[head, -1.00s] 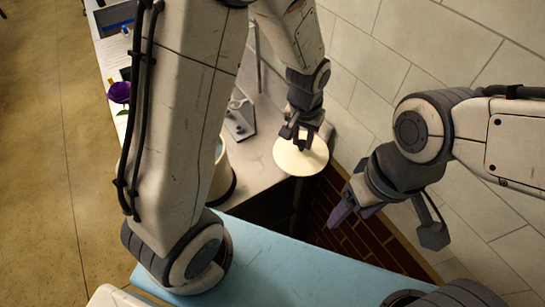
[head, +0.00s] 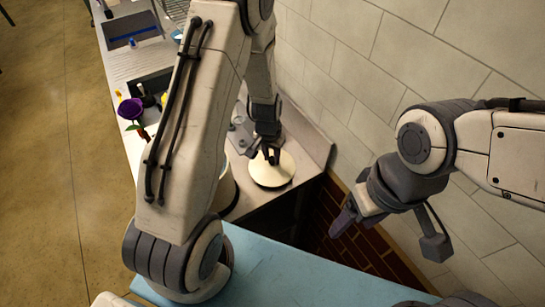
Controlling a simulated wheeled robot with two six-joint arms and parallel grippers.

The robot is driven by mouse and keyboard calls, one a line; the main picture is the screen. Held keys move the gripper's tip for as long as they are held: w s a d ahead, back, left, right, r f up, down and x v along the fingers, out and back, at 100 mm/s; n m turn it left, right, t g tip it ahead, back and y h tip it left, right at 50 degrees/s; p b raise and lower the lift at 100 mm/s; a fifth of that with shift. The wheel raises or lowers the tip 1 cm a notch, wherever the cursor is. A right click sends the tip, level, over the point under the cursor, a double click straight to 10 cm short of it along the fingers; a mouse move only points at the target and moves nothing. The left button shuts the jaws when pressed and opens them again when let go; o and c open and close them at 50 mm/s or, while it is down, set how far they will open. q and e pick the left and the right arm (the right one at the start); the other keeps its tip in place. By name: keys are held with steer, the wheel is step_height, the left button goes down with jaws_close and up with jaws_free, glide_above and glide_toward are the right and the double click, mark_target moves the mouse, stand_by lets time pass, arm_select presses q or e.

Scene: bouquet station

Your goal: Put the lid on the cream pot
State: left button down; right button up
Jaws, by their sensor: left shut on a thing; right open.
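The lid (head: 268,178) is a round, flat cream disc. My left gripper (head: 272,158) is shut on it from above, near the far right corner of the counter. I cannot tell whether the lid touches the counter or hangs just above it. The cream pot (head: 227,192) stands to the left of the lid and is mostly hidden behind my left arm; only part of its right side and dark base shows. My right gripper (head: 345,218) is open and empty, out to the right beyond the counter, in front of the tiled wall.
A purple flower (head: 130,109) stands on the counter (head: 118,65) left of my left arm. The tiled wall (head: 400,60) bounds the right.

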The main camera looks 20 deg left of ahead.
arm_select(q)
steer(key=shift+f, duration=0.6)
steer(key=shift+f, duration=0.1)
steer(key=c, duration=1)
jaws_free()
steer(key=shift+f, duration=0.1)
steer(key=shift+c, duration=0.2)
steer(key=o, duration=0.4)
